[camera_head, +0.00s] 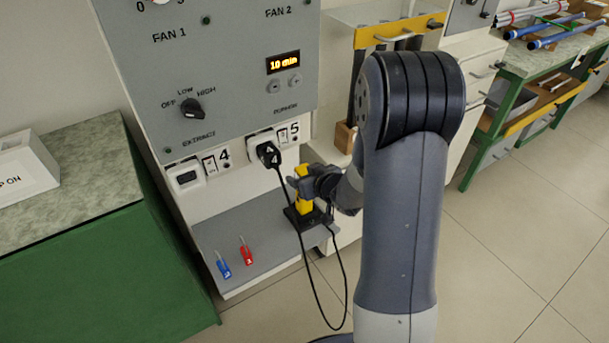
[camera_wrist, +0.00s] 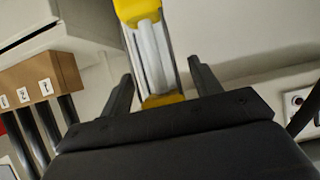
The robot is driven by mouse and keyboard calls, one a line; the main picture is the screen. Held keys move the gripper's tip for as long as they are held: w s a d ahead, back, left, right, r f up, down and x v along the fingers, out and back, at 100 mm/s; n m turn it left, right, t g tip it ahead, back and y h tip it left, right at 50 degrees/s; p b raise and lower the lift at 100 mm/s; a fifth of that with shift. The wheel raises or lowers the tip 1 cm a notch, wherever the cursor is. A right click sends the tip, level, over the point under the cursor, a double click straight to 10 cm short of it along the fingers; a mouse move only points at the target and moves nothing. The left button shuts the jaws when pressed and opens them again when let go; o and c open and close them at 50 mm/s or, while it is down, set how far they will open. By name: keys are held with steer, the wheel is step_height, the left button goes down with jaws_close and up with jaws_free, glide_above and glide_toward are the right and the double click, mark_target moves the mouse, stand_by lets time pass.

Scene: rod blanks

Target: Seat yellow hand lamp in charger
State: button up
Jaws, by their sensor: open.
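The yellow hand lamp (camera_head: 304,204) stands upright at the black charger (camera_head: 296,220) on the grey shelf; its lower end meets the charger, but I cannot tell how deep it sits. In the wrist view the lamp (camera_wrist: 152,50) shows its yellow body and a pale light strip, slightly tilted in the picture. My gripper (camera_head: 297,183) is at the lamp's upper part. In the wrist view its two dark fingers (camera_wrist: 160,85) are open, one on each side of the lamp, with gaps visible. The charger is out of sight in the wrist view.
A black plug (camera_head: 268,154) sits in a panel socket, and its cable (camera_head: 302,262) hangs in a loop past the shelf edge. A blue padlock (camera_head: 223,268) and a red padlock (camera_head: 247,256) lie on the grey shelf (camera_head: 262,225). A wooden block (camera_wrist: 35,82) with dark rods stands left in the wrist view.

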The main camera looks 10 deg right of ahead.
steer(key=shift+r, duration=0.1)
steer(key=p, duration=0.3)
glide_toward(305, 169)
steer(key=shift+s+d+f, duration=0.2)
steer(key=shift+s+f, duration=0.3)
steer(key=shift+s, duration=0.4)
steer(key=x, duration=0.3)
steer(key=r+b+x, duration=0.1)
steer(key=x, duration=0.3)
steer(key=w+r+b+x, duration=0.1)
steer(key=x, duration=0.3)
steer(key=shift+a, duration=0.1)
steer(key=shift+r, duration=0.55)
